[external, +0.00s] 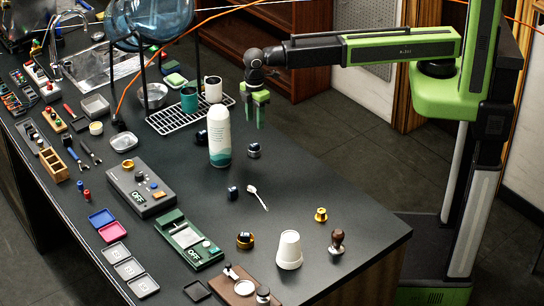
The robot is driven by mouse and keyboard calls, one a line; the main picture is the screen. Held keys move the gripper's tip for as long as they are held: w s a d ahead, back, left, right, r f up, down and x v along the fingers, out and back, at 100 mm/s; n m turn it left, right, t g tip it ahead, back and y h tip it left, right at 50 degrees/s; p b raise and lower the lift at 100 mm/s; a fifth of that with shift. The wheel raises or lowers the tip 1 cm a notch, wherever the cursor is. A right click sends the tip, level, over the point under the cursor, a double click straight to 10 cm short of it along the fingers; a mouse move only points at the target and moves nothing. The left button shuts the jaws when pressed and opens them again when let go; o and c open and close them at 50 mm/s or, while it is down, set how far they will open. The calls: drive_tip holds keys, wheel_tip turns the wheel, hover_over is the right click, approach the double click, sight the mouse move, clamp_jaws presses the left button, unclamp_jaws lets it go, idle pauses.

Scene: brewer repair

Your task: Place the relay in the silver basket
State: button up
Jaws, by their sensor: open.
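My gripper (258,110) hangs fingers-down past the back right edge of the dark counter, to the right of the white and teal bottle. Its green fingers are apart, with nothing seen between them. I cannot tell for sure which small part is the relay. A small dark blue piece (233,191) lies in the open near a white spoon, and a dark round piece with a pale top (254,150) stands below my gripper in the picture. The silver basket is also uncertain; a round metallic bowl (152,96) stands left of the wire rack.
The tall bottle (219,138) stands mid-counter. Behind it is a wire rack (180,118) with mugs. A white cup (289,250), brass part (320,214) and wooden-handled tool (337,241) stand at the front right. Grey and green devices and trays crowd the left.

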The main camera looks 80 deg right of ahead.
drive_tip(key=d+f+b, duration=0.2)
drive_tip(key=d, duration=0.2)
drive_tip(key=s+d+f+m+b, duration=0.1)
drive_tip(key=d+f+b, duration=0.1)
drive_tip(key=d, duration=0.2)
drive_tip(key=d+f+m+b, duration=0.1)
drive_tip(key=d+f+b, duration=0.1)
drive_tip(key=d, duration=0.2)
drive_tip(key=shift+s+f, duration=0.2)
drive_tip(key=s+d+f+m+b, duration=0.3)
drive_tip(key=s+d+m, duration=0.4)
drive_tip(key=s+d, duration=0.3)
drive_tip(key=shift+s, duration=0.75)
